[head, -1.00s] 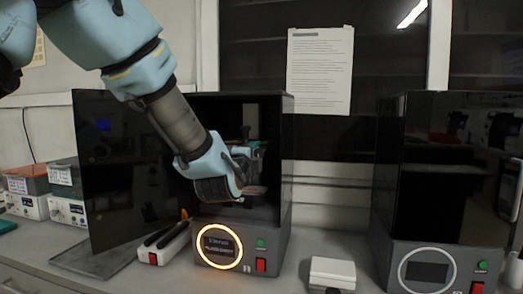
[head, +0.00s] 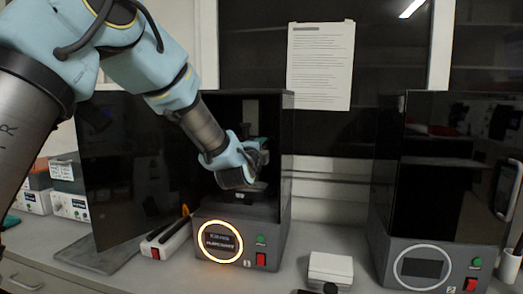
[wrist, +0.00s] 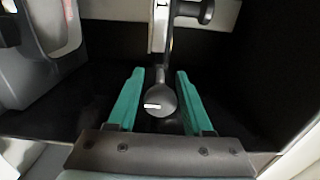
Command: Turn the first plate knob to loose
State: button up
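The first machine (head: 270,228), marked 1, stands left of centre with its dark cover open and its ring lit orange. My gripper (head: 256,168) reaches into its dark chamber. In the wrist view, the plate knob (wrist: 158,101) is a round dark grey knob with a white mark pointing left. The two teal fingers of my gripper (wrist: 160,74) are open, one on each side of the knob, with visible gaps. The plate itself is mostly hidden in shadow and behind the gripper.
A second machine (head: 440,262) with an unlit ring stands at the right. A small white box (head: 331,267) lies on the bench between them. The open dark door (head: 135,175) stands left of the chamber, near a white-and-black tool holder (head: 166,238).

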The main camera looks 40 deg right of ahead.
grip_shut()
